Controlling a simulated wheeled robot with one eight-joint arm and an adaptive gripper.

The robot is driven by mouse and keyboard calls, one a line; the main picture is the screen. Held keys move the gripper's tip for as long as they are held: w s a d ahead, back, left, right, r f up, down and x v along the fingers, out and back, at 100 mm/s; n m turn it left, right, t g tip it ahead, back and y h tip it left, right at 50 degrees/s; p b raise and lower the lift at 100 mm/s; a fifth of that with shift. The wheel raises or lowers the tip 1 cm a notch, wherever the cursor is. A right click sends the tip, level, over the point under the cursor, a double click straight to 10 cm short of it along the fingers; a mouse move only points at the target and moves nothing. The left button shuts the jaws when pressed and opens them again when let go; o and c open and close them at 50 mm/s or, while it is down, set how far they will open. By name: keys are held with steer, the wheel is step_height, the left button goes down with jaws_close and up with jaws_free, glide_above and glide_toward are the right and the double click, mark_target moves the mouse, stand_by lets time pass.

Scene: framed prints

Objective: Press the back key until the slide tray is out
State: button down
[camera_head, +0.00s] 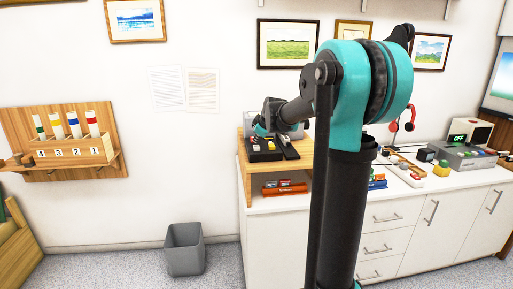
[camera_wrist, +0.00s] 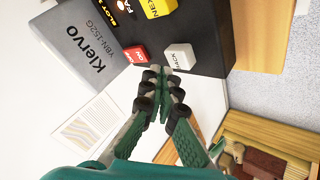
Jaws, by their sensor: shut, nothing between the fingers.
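The black device (camera_wrist: 205,30) fills the top of the wrist view. Its grey face (camera_wrist: 80,48) reads "Klervo YBN-152G". The white back key (camera_wrist: 180,56), a red key (camera_wrist: 135,54) and a yellow key (camera_wrist: 158,7) stand on it. My gripper (camera_wrist: 163,75) is shut and empty, its fingertips just below the back key and right of the red key; I cannot tell whether they touch. In the head view the device (camera_head: 264,156) sits on a wooden stand, with my gripper (camera_head: 262,130) over its left part. I cannot make out a slide tray.
Right along the counter are a grey device (camera_head: 465,155) and a yellow object (camera_head: 441,169). A grey bin (camera_head: 184,248) stands on the floor.

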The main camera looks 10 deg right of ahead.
mark_target(257, 147)
steer(key=shift+f, duration=0.15)
stand_by(0.5)
steer(key=shift+f, duration=0.25)
steer(key=shift+f, duration=0.85)
stand_by(1.1)
steer(key=shift+r, duration=3.8)
